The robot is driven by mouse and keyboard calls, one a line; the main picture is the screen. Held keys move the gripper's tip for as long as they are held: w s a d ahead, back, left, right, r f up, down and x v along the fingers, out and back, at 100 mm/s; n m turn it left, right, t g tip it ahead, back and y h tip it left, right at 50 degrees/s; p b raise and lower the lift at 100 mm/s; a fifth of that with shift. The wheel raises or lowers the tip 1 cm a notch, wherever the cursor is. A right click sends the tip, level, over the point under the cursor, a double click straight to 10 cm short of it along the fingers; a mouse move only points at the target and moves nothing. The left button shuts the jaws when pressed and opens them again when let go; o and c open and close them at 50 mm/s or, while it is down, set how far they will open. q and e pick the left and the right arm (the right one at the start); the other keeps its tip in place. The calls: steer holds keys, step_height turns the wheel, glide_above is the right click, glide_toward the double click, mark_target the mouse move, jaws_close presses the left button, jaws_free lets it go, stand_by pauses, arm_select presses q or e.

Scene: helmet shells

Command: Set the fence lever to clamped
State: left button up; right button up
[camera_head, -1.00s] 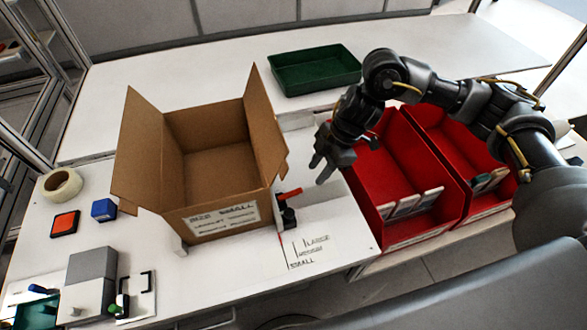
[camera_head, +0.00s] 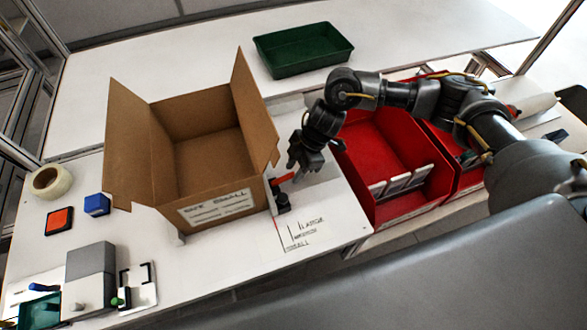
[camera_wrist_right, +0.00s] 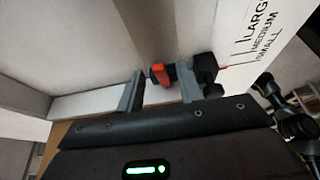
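The fence lever (camera_head: 283,179) is a short red-orange handle on a black clamp (camera_head: 283,202), beside the right side of the cardboard box. It also shows in the right wrist view (camera_wrist_right: 161,75), where the red handle appears between the two fingertips and the black clamp lies to its right. My right gripper (camera_head: 303,167) is just above and to the right of the lever in the head view. Its fingers (camera_wrist_right: 159,84) are apart, with no visible grip on the handle. My left gripper is not in view.
The open cardboard box (camera_head: 215,205) stands left of the lever. Red bins (camera_head: 408,205) stand to the right, and a green tray (camera_head: 303,50) lies behind. Printed size marks (camera_head: 297,235) lie in front of the clamp, on clear white tabletop.

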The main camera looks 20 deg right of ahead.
steer(key=shift+a+f, duration=0.25)
steer(key=shift+f, duration=0.2)
jaws_close()
steer(key=shift+d+f+y+b, duration=0.25)
steer(key=shift+f+y+b, duration=0.45)
steer(key=shift+f+b, duration=0.3)
steer(key=shift+f+y+b, duration=0.1)
steer(key=shift+y+b, duration=0.3)
steer(key=shift+b, duration=0.05)
steer(key=shift+d+y, duration=0.15)
steer(key=shift+y, duration=0.15)
steer(key=shift+r, duration=0.2)
